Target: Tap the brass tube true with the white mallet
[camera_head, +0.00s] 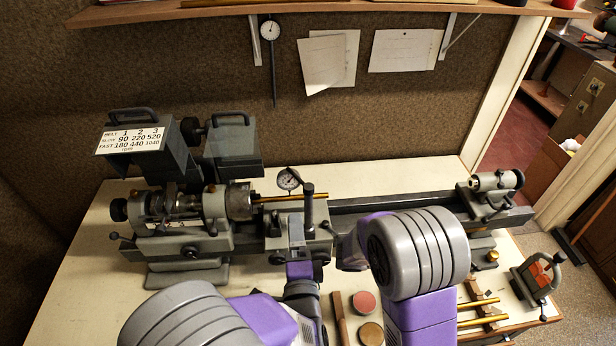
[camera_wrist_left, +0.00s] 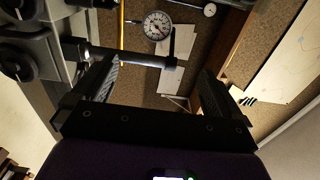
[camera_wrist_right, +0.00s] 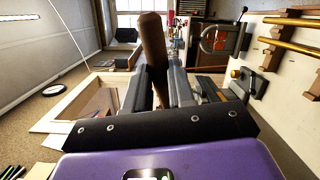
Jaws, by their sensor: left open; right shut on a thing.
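The brass tube (camera_head: 290,197) sticks out to the right from the lathe chuck (camera_head: 238,200). A short length of it shows in the left wrist view (camera_wrist_left: 122,20). A dial gauge (camera_head: 289,180) stands just behind the tube. My left gripper (camera_wrist_left: 158,88) is open and empty, in front of the lathe carriage near an upright dark post (camera_head: 309,205). My right gripper (camera_wrist_right: 160,90) is shut on the mallet's brown wooden handle (camera_wrist_right: 152,40). The white mallet head is not visible in any view. In the head view, my right arm hides most of that gripper.
The lathe bed (camera_head: 390,200) runs right to the tailstock (camera_head: 495,185). A red tin (camera_head: 363,302), a brass-coloured tin (camera_head: 371,333) and a wooden bar (camera_head: 339,318) lie in front. Brass tubes on wooden rests (camera_head: 480,303) and a red-and-grey tool (camera_head: 537,278) stand at right.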

